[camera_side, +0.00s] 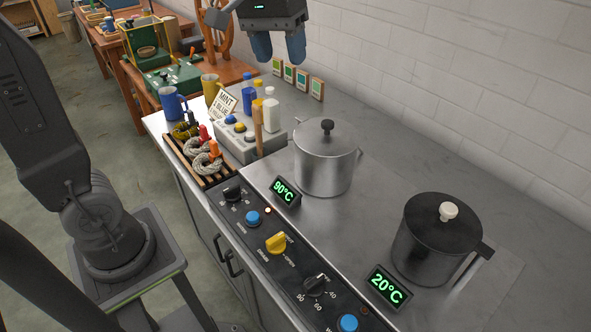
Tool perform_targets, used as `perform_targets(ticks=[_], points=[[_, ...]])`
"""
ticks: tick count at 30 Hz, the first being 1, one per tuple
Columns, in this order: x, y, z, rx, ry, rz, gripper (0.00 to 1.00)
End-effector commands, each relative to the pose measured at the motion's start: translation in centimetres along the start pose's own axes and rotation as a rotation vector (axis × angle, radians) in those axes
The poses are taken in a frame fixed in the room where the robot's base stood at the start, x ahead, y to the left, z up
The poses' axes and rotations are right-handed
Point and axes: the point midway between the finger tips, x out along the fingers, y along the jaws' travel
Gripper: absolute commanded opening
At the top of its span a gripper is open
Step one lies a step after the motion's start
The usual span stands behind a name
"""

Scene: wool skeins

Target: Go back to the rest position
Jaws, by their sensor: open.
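My gripper (278,46) is at the top of the side view, above the back of the counter. Its two blue fingers point down and stand apart, with nothing between them. The bottles and the steel pot are below it, and it touches nothing. Wool skeins (204,160) lie in a slatted wooden tray (222,179) at the counter's left end. They are pale, with red and orange tags, and a dark yellowish skein (183,130) lies behind them.
A lidded steel pot (323,165) stands by a 90°C display (285,191). A dark lidded pot (432,245) stands by a 20°C display (387,287). Bottles (271,112), mugs (172,103) and a grey button box (245,147) crowd the back left. A tiled wall (450,60) closes the back.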

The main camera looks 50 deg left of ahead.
Motion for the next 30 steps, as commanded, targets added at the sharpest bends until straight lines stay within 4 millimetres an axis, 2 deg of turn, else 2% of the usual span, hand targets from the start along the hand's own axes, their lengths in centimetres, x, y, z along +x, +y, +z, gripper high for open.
perform_targets(ticks=[1, 6, 12, 18, 30], points=[[0.0, -0.6, 2.1, 0.042, 0.042, 0.002, 0.57], [1.8, -2.8, 7.8, 0.189, 0.18, -0.002, 0.57], [5.0, -5.2, 12.8, 0.336, 0.311, -0.016, 0.57], [6.8, -6.2, 14.7, 0.402, 0.368, -0.024, 0.57], [7.0, -6.2, 14.8, 0.407, 0.37, -0.026, 0.57]])
